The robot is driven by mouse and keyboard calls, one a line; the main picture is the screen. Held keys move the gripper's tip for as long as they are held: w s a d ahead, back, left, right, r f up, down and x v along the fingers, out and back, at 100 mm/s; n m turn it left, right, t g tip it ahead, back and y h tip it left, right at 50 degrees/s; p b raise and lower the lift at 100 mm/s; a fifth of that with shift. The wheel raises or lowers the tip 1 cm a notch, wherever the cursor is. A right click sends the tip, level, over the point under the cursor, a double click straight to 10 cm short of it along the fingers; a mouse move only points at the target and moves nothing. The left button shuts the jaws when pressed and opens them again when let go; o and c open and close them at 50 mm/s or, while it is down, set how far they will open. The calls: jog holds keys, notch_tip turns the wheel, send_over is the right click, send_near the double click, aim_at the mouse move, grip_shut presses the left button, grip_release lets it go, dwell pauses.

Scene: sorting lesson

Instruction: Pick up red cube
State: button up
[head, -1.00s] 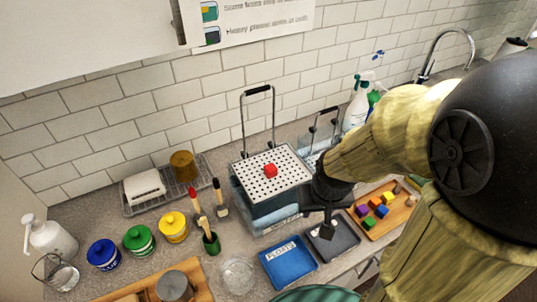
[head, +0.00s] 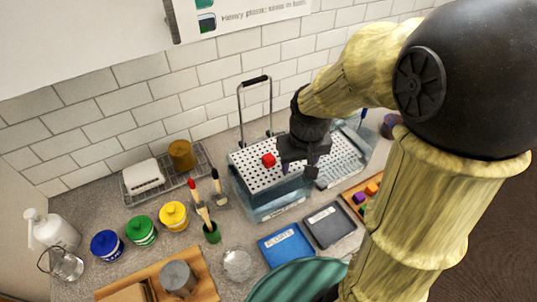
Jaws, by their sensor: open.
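My gripper (head: 298,172) is open, pointing down, just to the right of the red cube in the picture. It appears apart from the cube and empty. My gripper covers the right part of the perforated tray.
A blue labelled tray (head: 285,245) and a dark grey tray (head: 329,224) lie in front of the bin. A tall black-handled frame (head: 256,80) rises behind the perforated tray. A board with coloured blocks (head: 349,204) is partly hidden by my arm.

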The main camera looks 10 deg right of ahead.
jog(key=w+a+r+n+g+p, duration=0.1)
jog(key=w+a+r+n+p, duration=0.2)
jog(key=r, duration=0.9)
jog(key=w+a+p, duration=0.2)
jog(key=w+a, duration=0.2)
jog(key=w, duration=0.1)
jog(key=shift+a+r+g, duration=0.15)
jog(key=shift+r+g, duration=0.1)
jog(key=shift+g, duration=0.15)
jog(key=p, duration=0.3)
send_over(268, 156)
jog(key=f, duration=1.2)
jog(key=shift+w+a+f, duration=0.15)
jog(key=shift+w+a, duration=0.05)
jog(key=shift+a, duration=0.1)
jog(key=shift+s, duration=0.1)
jog(key=shift+d+f+p, duration=0.1)
jog(key=shift+f+p, duration=0.15)
jog(key=shift+p, duration=0.1)
jog(key=shift+s+d+f+p, duration=0.1)
jog(key=shift+f+p, duration=0.4)
jog(key=shift+f, duration=0.7)
jog(key=shift+d+f+p, duration=0.1)
jog(key=shift+f+p, duration=0.35)
jog(key=shift+f, duration=0.7)
